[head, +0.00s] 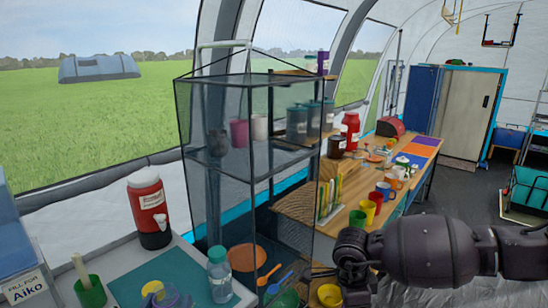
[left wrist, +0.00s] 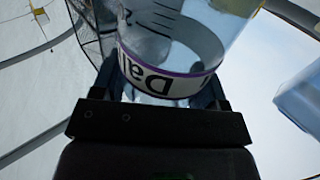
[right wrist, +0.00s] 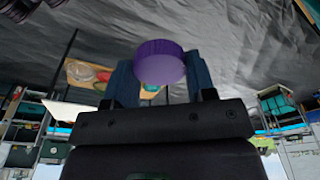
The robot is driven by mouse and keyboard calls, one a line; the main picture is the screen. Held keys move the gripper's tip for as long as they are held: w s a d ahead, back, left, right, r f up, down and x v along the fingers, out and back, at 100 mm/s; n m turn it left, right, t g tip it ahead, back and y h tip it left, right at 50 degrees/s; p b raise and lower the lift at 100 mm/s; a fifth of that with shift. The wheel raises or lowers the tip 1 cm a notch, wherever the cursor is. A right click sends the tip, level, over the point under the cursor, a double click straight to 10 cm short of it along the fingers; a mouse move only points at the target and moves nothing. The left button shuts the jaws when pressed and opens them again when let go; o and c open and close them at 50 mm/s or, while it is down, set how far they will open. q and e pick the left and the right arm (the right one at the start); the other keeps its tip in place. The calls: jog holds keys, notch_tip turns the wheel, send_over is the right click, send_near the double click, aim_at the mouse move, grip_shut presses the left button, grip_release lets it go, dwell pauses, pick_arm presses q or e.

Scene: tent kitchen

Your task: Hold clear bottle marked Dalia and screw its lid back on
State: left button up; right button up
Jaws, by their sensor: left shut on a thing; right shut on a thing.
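A clear bottle (left wrist: 165,60) with measuring lines fills the top of the left wrist view. Its white label with a purple edge shows "Dal", upside down. My left gripper (left wrist: 165,95) is shut on the bottle, a finger on each side. A ribbed purple lid (right wrist: 160,62) sits between the fingertips of my right gripper (right wrist: 160,80), which is shut on it. The bottle's mouth is out of view. The lid and bottle do not show together in either wrist view, so I cannot tell how far apart they are.
A mesh shelf (head: 250,82) stands mid-view in the head view. Beside it a wooden table (head: 345,190) holds cups and jars. A grey counter at front left carries a red dispenser (head: 149,205) and a teal-lidded bottle (head: 219,278). Dark floor (head: 470,210) is open at right.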

jog(key=n, duration=0.1)
jog(key=s+n, duration=0.1)
jog(key=n, duration=0.1)
jog(key=r+n, duration=0.1)
jog(key=shift+s+d+n+t, duration=0.15)
jog(key=shift+s+n+t, duration=0.2)
jog(key=shift+n+t, duration=0.05)
jog(key=s+d+r+n+t+y, duration=0.1)
jog(key=s+d+r+n, duration=0.2)
jog(key=n, duration=1)
notch_tip(320, 180, up, 2)
jog(key=shift+s+n+y, duration=0.2)
jog(key=shift+n+y, duration=0.1)
jog(key=shift+n, duration=0.1)
pick_arm(q)
jog(key=d+r+m+g+h, duration=0.1)
jog(key=d+m+g+h, duration=0.3)
jog(key=d+m+h, duration=0.4)
jog(key=d+h, duration=0.3)
jog(key=d, duration=0.4)
jog(key=shift+w+d+h, duration=0.2)
jog(key=shift+h, duration=0.1)
jog(key=shift+r, duration=0.1)
